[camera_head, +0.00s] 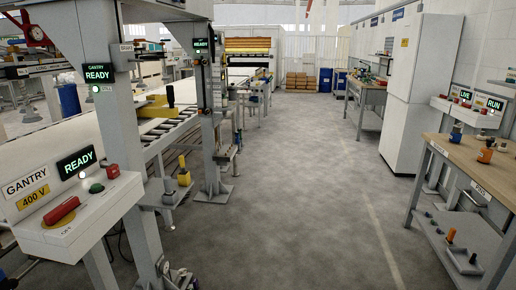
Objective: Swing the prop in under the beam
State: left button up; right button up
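The grey gantry stands at the left, with two uprights (119,120) and a beam (165,13) across the top. A yellow bar (155,108) with a black knob sits between the uprights, above the rollers. I cannot tell whether this bar is the prop. Lower down, two small yellow-topped pieces (184,172) stand beside the far upright; their kind is unclear. A control box (75,215) marked GANTRY 400 V has a red handle, a green button and a READY display. Neither of my grippers can be made out.
A workbench (470,160) with small parts and a RUN panel stands at the right, beside a white cabinet (410,90). The grey floor (290,200) between is clear.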

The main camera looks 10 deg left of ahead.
aim_at(156, 110)
jog(key=i+u, duration=0.4)
jog(key=i, duration=0.15)
jog(key=i+l+u, duration=0.15)
jog(key=i+u, duration=0.3)
jog(key=i+l+u, duration=0.4)
jog(key=i, duration=0.25)
